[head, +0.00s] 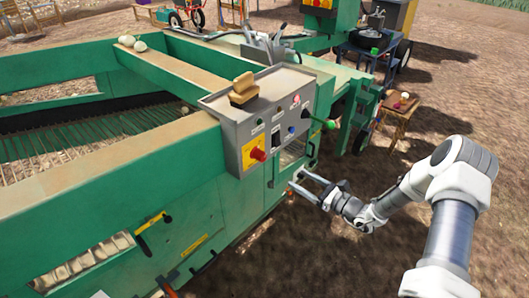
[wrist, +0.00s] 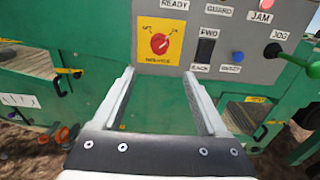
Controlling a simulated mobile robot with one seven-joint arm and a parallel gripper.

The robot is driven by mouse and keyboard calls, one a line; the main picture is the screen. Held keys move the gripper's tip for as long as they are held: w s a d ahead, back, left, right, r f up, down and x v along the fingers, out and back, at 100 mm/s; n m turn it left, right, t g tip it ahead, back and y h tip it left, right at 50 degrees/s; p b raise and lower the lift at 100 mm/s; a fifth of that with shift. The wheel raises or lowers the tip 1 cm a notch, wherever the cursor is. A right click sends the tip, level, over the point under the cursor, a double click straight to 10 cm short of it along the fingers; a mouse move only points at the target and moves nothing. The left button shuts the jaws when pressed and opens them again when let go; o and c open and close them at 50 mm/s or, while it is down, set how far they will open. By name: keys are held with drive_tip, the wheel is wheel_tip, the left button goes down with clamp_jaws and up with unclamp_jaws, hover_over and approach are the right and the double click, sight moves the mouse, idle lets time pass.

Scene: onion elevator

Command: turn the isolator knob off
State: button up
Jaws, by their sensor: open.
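The isolator knob (head: 257,154) is a red rotary knob on a yellow plate, low on the left of the grey control panel (head: 226,125). In the wrist view the knob (wrist: 160,44) shows face-on, its grip bar tilted, with labels around it too small to read surely. My gripper (head: 305,181) is open and empty, to the right of the panel and lower than the knob in the head view. In the wrist view its two fingers (wrist: 163,82) point up toward the panel, one on each side below the knob, not touching it.
The panel also has a black rocker switch (wrist: 204,51), a blue button (wrist: 238,57) and a green-knobbed lever (wrist: 314,70) to the right. A wooden brush-like block (head: 243,91) lies on the panel's top. Green machine walls lie below; open ground is at the right.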

sight(264, 158)
drive_tip(key=x, duration=1.7)
drive_tip(key=shift+w+a, duration=0.1)
drive_tip(key=shift+a, duration=0.05)
clamp_jaws()
